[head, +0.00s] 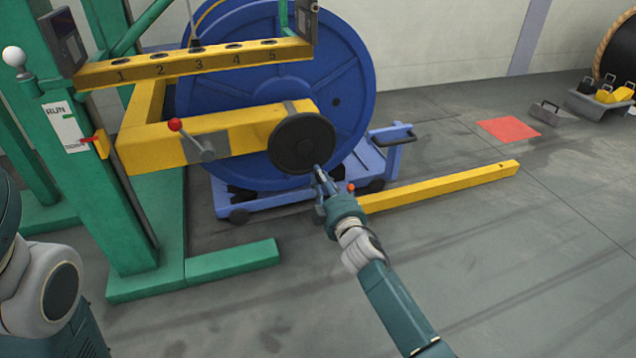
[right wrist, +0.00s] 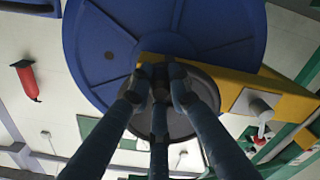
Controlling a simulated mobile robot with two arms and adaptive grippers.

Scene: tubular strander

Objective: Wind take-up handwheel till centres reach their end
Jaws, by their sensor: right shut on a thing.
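The take-up handwheel (head: 300,140) is a dark round disc on the end of the yellow arm (head: 240,128), in front of the big blue reel (head: 345,85). My right gripper (head: 319,174) is at the wheel's lower right rim, shut on its handle, which the fingers mostly hide. In the right wrist view the fingertips (right wrist: 161,76) close together in front of the grey wheel face (right wrist: 207,88), with the blue reel (right wrist: 95,50) behind. The centres themselves are hidden behind the wheel and arm. My left gripper is out of view; only part of the left arm shows.
A red-knobbed lever (head: 190,138) sticks out from the yellow arm, left of the wheel. A blue cradle trolley (head: 270,200) stands under the reel. A yellow floor bar (head: 440,187) and a green foot (head: 230,257) lie low.

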